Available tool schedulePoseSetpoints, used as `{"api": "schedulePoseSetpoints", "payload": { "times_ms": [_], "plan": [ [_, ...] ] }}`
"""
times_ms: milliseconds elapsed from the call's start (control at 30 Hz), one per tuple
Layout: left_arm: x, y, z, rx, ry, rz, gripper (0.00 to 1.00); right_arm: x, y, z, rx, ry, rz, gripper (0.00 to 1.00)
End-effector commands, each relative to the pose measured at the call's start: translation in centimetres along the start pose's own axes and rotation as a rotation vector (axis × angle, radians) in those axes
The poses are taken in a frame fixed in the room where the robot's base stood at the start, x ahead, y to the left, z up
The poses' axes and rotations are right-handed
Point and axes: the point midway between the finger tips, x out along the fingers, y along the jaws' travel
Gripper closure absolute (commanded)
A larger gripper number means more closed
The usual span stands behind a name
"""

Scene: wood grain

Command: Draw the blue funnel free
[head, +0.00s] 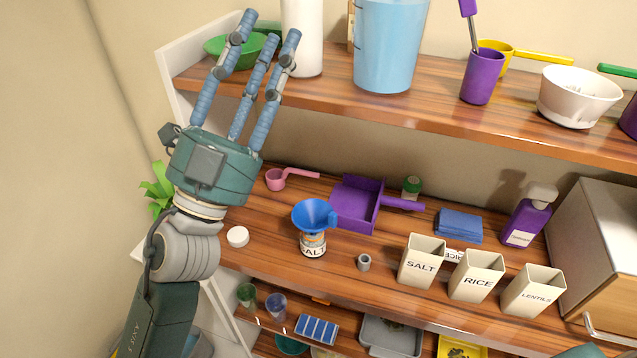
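The blue funnel (311,214) sits in the mouth of a small labelled jar (313,243) on the middle wooden shelf. Its wide bowl faces up and its spout is hidden. The jar's label reads as "SALT", partly covered. My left gripper (268,30) is up and to the left of the funnel, its several blue fingers pointing up in front of the upper shelf's left end. The fingers are spread and hold nothing.
A purple dustpan (357,204) lies just behind and right of the funnel. A white lid (238,237) and a small grey cylinder (364,262) flank the jar. The upper shelf (330,95) overhangs behind.

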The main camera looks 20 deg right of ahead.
Motion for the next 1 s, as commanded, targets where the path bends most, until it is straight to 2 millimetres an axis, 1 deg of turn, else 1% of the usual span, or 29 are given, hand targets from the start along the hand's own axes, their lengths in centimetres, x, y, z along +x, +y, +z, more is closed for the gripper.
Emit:
{"api": "schedulePoseSetpoints", "payload": {
  "times_ms": [33, 67, 100, 133, 167, 200, 233, 267, 300, 333, 367, 400, 433, 467, 500, 567, 600, 700, 800, 867, 933, 1000],
  "plan": [
    [1.5, 1.2, -3.8, 0.06, 0.141, 0.043, 0.64, 0.0, 0.0, 0.0, 0.0, 0.0, 0.0, 0.04],
    [2.1, 2.1, -6.0, 0.099, 0.228, 0.075, 0.64, 0.0, 0.0, 0.0, 0.0, 0.0, 0.0, 0.04],
    [2.4, 3.8, -9.0, 0.154, 0.345, 0.127, 0.64, 0.0, 0.0, 0.0, 0.0, 0.0, 0.0, 0.04],
    [2.4, 5.3, -11.1, 0.197, 0.434, 0.172, 0.64, 0.0, 0.1, 0.0, 0.0, 0.0, 0.001, 0.04],
    [2.2, 6.9, -13.0, 0.245, 0.524, 0.222, 0.64, 0.0, 0.1, 0.0, 0.0, 0.0, 0.001, 0.04],
    [1.5, 9.4, -15.2, 0.312, 0.644, 0.299, 0.64, 0.0, 0.1, 0.0, 0.001, 0.0, 0.001, 0.04],
    [0.6, 11.4, -16.5, 0.367, 0.735, 0.366, 0.64, 0.0, 0.1, 0.0, 0.001, 0.0, 0.001, 0.04],
    [-0.4, 13.5, -17.5, 0.426, 0.823, 0.441, 0.64, 0.0, 0.1, 0.0, 0.001, 0.0, 0.001, 0.04],
    [-2.1, 16.3, -17.9, 0.511, 0.937, 0.554, 0.64, 0.0, 0.1, 0.0, 0.001, 0.0, 0.001, 0.04],
    [-3.5, 18.2, -17.7, 0.574, 1.012, 0.644, 0.64, 0.0, 0.1, 0.0, 0.001, 0.0, 0.001, 0.04],
    [-5.0, 20.1, -17.0, 0.642, 1.081, 0.741, 0.64, 0.0, 0.1, 0.0, 0.001, 0.0, 0.001, 0.04],
    [-6.9, 22.0, -15.4, 0.73, 1.157, 0.876, 0.64, 0.0, 0.1, 0.0, 0.001, 0.0, 0.002, 0.04],
    [-8.1, 23.1, -13.8, 0.795, 1.203, 0.978, 0.64, 0.0, 0.1, 0.0, 0.001, 0.0, 0.002, 0.04],
    [-9.3, 23.8, -11.9, 0.861, 1.238, 1.083, 0.64, 0.0, 0.1, 0.0, 0.001, 0.0, 0.002, 0.04],
    [-10.5, 24.2, -9.2, 0.942, 1.267, 1.217, 0.64, 0.0, 0.2, 0.0, 0.001, 0.0, 0.002, 0.04],
    [-11.8, 23.9, -5.5, 1.043, 1.282, 1.397, 0.64, 0.0, 0.2, 0.0, 0.001, 0.0, 0.002, 0.04],
    [-12.4, 23.3, -3.2, 1.102, 1.279, 1.501, 0.64, 0.0, 0.2, 0.0, 0.001, 0.0, 0.002, 0.04],
    [-13.0, 21.4, 0.8, 1.204, 1.246, 1.698, 0.64, 0.0, 0.2, 0.0, 0.001, -0.001, 0.002, 0.04],
    [-13.3, 19.9, 3.0, 1.261, 1.212, 1.812, 0.64, 0.0, 0.2, 0.0, 0.001, -0.001, 0.002, 0.04],
    [-13.4, 19.4, 3.7, 1.275, 1.2, 1.847, 0.64, 0.0, 0.2, 0.0, 0.001, -0.001, 0.002, 0.04],
    [-13.5, 19.4, 4.2, 1.282, 1.192, 1.867, 0.64, -0.2, 0.2, 0.0, 0.001, -0.001, 0.002, 0.04],
    [-13.8, 19.9, 4.5, 1.28, 1.193, 1.871, 0.64, -0.5, 0.2, 0.0, 0.001, -0.001, 0.002, 0.04]
  ]
}}
